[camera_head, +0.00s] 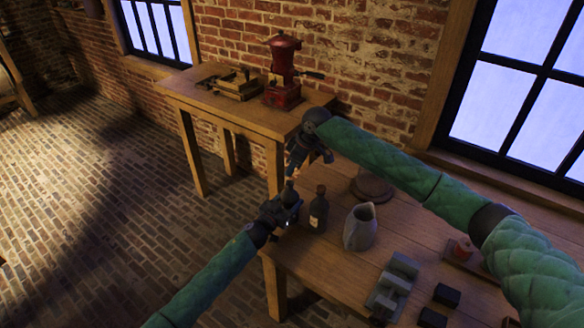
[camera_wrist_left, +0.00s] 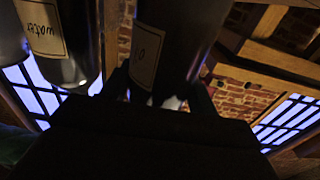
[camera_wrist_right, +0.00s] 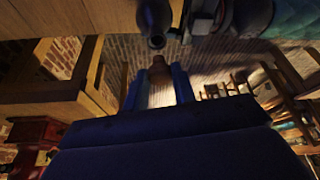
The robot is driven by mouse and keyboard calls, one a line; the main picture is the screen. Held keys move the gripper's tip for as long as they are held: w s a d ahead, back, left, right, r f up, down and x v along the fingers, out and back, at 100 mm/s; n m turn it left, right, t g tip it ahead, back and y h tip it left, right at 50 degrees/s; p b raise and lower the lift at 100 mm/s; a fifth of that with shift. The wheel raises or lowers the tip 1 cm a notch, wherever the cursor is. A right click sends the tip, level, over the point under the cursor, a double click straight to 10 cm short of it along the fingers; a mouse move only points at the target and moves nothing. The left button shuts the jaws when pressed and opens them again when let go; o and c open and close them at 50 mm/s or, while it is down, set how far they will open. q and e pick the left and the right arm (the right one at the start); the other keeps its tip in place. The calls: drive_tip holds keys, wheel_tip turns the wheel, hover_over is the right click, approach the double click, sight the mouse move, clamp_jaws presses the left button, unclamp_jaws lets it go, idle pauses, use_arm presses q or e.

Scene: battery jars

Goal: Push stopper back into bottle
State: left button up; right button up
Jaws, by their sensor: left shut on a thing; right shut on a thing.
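A dark bottle (camera_head: 290,191) is held upright in my left gripper (camera_head: 285,208) at the table's left edge. In the left wrist view the labelled held bottle (camera_wrist_left: 165,45) stands between the fingers. My right gripper (camera_head: 296,170) is above it, shut on a small brown stopper (camera_wrist_right: 158,68). In the right wrist view the open mouth of the bottle (camera_wrist_right: 156,24) faces the stopper, with a small gap apparent between them. Their exact alignment is hard to tell. A second dark bottle (camera_head: 318,212) with a label stands on the table just right of the held one.
A grey pitcher (camera_head: 360,228) stands right of the second bottle, with a round wooden piece (camera_head: 372,186) behind it. A grey block-like holder (camera_head: 392,284) and dark blocks (camera_head: 446,295) are at the front. A red grinder (camera_head: 283,72) stands on the far table (camera_head: 180,92).

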sight(293, 174)
drive_tip(key=shift+f, duration=0.7)
drive_tip(key=shift+f, duration=0.9)
drive_tip(key=shift+f, duration=0.6)
drive_tip(key=o, duration=1)
drive_tip(key=v, duration=1.2)
drive_tip(key=shift+f, duration=0.1)
